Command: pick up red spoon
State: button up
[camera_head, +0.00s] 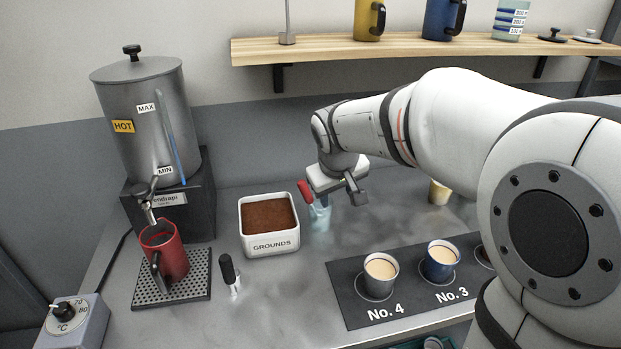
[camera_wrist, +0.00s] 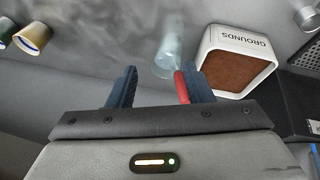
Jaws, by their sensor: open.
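The red spoon (camera_head: 305,190) leans in a clear glass (camera_head: 320,214) on the steel counter, its red handle sticking up. My gripper (camera_head: 334,196) is above the glass, with its jaws open. In the wrist view, the red handle (camera_wrist: 181,87) lies between the two dark fingers (camera_wrist: 160,86), close to the inner side of the right finger. Whether it touches that finger I cannot tell. The glass (camera_wrist: 171,45) shows beyond the fingertips. The spoon's lower end is hard to make out in the glass.
A white grounds box (camera_head: 270,246) stands just left of the glass. A black mat (camera_head: 345,285) with cups lies in front. A black-handled tool (camera_head: 229,275), a red mug (camera_head: 165,250) on a drip tray, and a hot-water urn (camera_head: 150,90) are left. A shelf (camera_head: 400,46) runs behind.

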jog(key=n+b, duration=0.2)
send_near(306, 190)
jog(key=s+d+x, duration=0.1)
jog(key=x, duration=0.4)
jog(key=shift+w+a+f+t, duration=0.25)
jog(key=shift+w+f+t, duration=0.1)
jog(key=shift+f+t, duration=0.2)
jog(key=x, duration=0.6)
jog(key=shift+w+a, duration=0.15)
jog(key=shift+w, duration=0.15)
jog(key=shift+s, duration=0.1)
jog(key=shift+c, duration=0.9)
grip_shut()
